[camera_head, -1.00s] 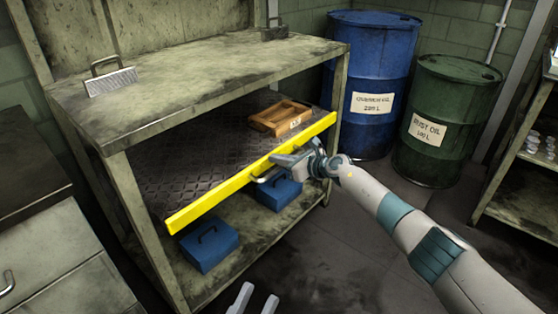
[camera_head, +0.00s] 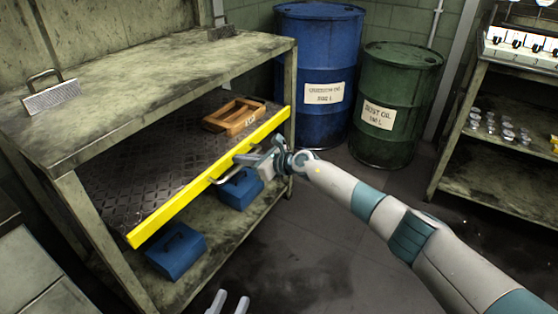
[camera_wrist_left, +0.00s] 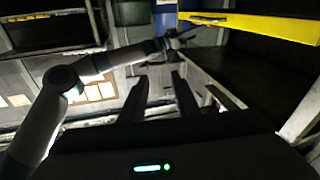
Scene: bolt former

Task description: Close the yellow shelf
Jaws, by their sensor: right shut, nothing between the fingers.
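The yellow shelf is a dark diamond-plate tray (camera_head: 150,165) with a yellow front edge (camera_head: 180,203), under the top of a worn metal workbench (camera_head: 160,75). Its front edge stands out past the bench's front leg on the left. A silver handle (camera_head: 219,179) is on the edge. My right gripper (camera_head: 241,159) is shut and empty at the yellow edge, beside the handle; I cannot tell whether it touches. My left gripper (camera_head: 229,302) is open and empty, low in front of the bench. Its spread fingers show in the left wrist view (camera_wrist_left: 157,95), with the yellow edge (camera_wrist_left: 265,27) at upper right.
A wooden crate (camera_head: 233,117) lies on the shelf. Two blue boxes (camera_head: 177,252) (camera_head: 240,190) stand on the level below. Blue (camera_head: 318,60) and green (camera_head: 395,90) drums stand behind, right of the bench. A rack (camera_head: 500,160) is at right. The floor between is clear.

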